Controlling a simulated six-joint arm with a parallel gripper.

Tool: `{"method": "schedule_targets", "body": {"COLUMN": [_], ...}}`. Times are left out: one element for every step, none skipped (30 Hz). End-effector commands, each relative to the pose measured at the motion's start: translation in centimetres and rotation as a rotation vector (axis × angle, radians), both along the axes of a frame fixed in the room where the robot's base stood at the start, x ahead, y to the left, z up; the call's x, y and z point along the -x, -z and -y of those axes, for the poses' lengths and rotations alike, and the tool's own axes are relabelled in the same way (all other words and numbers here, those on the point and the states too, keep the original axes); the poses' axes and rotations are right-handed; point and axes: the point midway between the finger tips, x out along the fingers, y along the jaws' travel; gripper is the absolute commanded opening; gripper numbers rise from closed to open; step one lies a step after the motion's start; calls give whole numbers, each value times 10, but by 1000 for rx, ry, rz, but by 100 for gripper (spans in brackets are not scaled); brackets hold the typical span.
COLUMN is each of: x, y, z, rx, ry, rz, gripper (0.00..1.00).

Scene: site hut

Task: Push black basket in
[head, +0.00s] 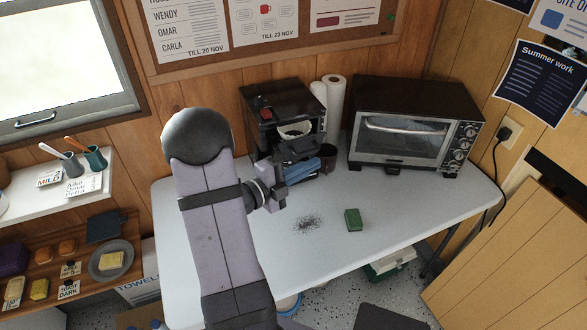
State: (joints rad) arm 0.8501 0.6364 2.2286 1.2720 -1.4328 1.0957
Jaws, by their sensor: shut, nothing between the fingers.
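The black basket (299,147) sticks out from the front of the dark coffee machine (283,102) at the back of the white table, with a pale filter showing in its top. My gripper (288,171) is shut and empty, close in front of the basket and a little below it in the picture. I cannot tell whether the fingers touch the basket. My arm and wrist hide part of the table to the left and part of the machine's lower front.
A dark cup (328,157) and paper rolls (334,98) stand right of the machine, then a toaster oven (403,140). Something blue lies below the basket. A green sponge (353,219) and dark crumbs (308,224) lie on the otherwise clear table front (400,205).

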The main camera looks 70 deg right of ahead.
Motion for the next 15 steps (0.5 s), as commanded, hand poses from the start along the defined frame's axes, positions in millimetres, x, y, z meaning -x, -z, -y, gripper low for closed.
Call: {"method": "schedule_targets", "body": {"x": [-6,-10,-13,-15,-18,-20,-22,-23,-25,-26,-27,-28,-28,-29,-29], "y": [0,1,2,3,3,4,5,5,6,7,7,7,8,8,8], "z": [5,7,10,12,14,17,18,20,21,22,23,24,24,25,25], "rx": [-1,-1,0,-1,1,1,1,1,0,0,0,0,0,0,1], "ry": [-1,-2,-2,-2,-2,-2,-2,-2,-2,-2,-2,-1,-1,-1,-1], "rz": [-1,-1,0,-1,1,0,0,0,-1,-1,-1,-1,-1,-1,0], "gripper": [0,0,0,0,0,0,0,0,0,0,0,0,0,0,0]}}
